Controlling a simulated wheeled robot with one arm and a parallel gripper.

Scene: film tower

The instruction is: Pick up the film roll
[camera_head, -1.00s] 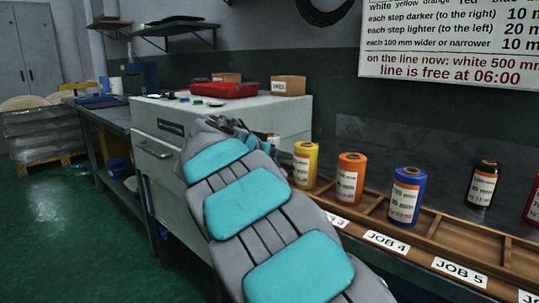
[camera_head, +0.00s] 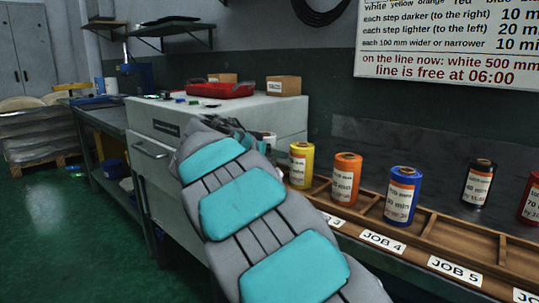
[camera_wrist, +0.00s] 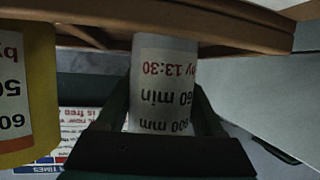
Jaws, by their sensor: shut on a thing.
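A white film roll (camera_wrist: 163,85) with a label reading 600 mm, 60 min, by 13:30 stands between my fingers in the wrist view, which looks upside down. My gripper (camera_wrist: 163,112) is shut on it, one finger on each side. The roll's far end meets the wooden rack edge in the picture; I cannot tell whether it touches. In the head view my gripper (camera_head: 238,132) is partly hidden behind my arm, by the yellow roll, and the white roll is not clearly seen.
The yellow roll (camera_head: 302,165) is close beside the held one. A grey cabinet (camera_head: 150,130) with a red tray (camera_head: 220,90) stands behind my gripper.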

